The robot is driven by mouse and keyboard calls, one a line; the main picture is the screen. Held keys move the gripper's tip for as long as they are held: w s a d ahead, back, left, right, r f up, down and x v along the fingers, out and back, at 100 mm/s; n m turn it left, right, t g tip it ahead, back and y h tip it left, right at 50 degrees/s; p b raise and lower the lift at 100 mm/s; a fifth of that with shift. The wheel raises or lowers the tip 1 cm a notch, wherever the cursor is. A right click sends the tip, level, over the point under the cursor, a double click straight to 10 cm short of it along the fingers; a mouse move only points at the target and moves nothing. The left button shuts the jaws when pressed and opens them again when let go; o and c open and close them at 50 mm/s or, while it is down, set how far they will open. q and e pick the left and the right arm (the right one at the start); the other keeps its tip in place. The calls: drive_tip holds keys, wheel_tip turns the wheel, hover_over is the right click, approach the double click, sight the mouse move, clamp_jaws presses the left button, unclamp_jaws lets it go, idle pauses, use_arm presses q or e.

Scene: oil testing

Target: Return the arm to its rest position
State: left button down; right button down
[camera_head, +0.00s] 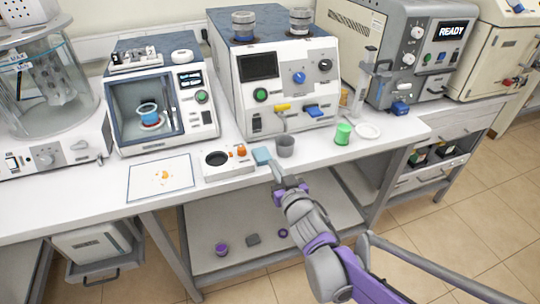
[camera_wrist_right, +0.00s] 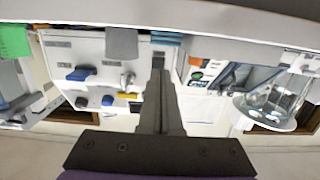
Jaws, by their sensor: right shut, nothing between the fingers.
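My right arm comes in from the lower right in the head view, purple and grey. Its gripper (camera_head: 276,172) is at the front edge of the bench, just below the grey cup (camera_head: 285,146) and the blue block (camera_head: 261,156). In the right wrist view the dark fingers (camera_wrist_right: 160,85) are together with nothing between them. That view looks upside down. The grey cup (camera_wrist_right: 122,43) shows left of the fingers there, and the green cup (camera_wrist_right: 14,40) is at the far left. My left gripper is not in view.
The white bench (camera_head: 225,180) carries several instruments along its back. A green cup (camera_head: 343,133) and a white dish (camera_head: 367,130) stand right of the grey cup. A small white device (camera_head: 226,171) and a stained sheet (camera_head: 160,184) lie left. A lower shelf (camera_head: 270,215) holds small items.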

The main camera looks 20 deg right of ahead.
drive_tip(key=s+f+g+p, duration=0.3)
drive_tip(key=s+g+p, duration=0.7)
drive_tip(key=s, duration=1.5)
drive_tip(key=shift+s+g+h+p, duration=0.3)
drive_tip(key=shift+s+g+p, duration=0.05)
drive_tip(key=shift+g, duration=0.25)
drive_tip(key=shift+r, duration=0.1)
